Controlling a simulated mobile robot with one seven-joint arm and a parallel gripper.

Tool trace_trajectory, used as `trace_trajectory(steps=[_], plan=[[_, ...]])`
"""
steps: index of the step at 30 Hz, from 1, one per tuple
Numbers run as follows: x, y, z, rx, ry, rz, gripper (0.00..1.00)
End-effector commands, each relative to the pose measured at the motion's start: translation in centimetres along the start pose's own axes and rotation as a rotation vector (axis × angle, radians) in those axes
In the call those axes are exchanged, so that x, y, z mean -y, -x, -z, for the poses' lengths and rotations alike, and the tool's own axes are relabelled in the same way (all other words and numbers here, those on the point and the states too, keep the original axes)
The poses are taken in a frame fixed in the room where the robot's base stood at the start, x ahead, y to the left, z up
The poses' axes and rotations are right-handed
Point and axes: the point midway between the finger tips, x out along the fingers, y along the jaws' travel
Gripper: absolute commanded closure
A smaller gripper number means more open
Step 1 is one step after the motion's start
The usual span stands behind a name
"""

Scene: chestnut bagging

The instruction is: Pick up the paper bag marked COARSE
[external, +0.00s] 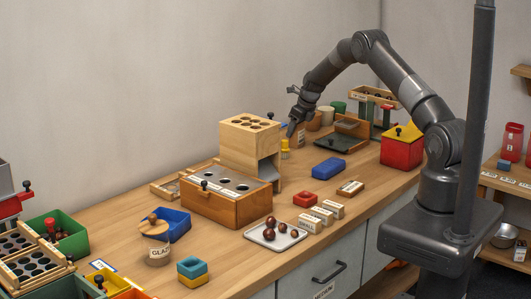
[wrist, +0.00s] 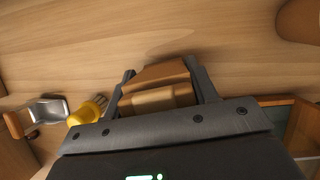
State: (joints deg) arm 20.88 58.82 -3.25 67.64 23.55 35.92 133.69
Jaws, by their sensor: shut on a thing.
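A brown paper bag (external: 300,138) is at the back of the bench, right of the tall wooden block with holes. A pale label shows on its side, too small to read, so I cannot tell if it says COARSE. My gripper (external: 295,128) points down at the bag and is shut on it. In the wrist view the brown bag (wrist: 160,97) sits between the two fingers of my gripper (wrist: 161,76), its folded top showing. Its lower part is hidden by my gripper there. I cannot tell whether its base touches the bench.
The tall wooden block (external: 250,143) stands left of the bag, with a yellow-topped brush (wrist: 88,110) between. A blue block (external: 329,168) lies in front. Bench around it is partly clear.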

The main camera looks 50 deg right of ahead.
Motion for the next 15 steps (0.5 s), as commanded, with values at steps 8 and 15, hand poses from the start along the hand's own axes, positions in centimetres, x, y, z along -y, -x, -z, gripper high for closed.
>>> trace_trajectory(steps=[8,15], plan=[[0.02,0.04,-0.03,0.001,0.000,0.000,0.74],[0.00,0.62,-0.31,0.001,0.000,0.000,0.74]])
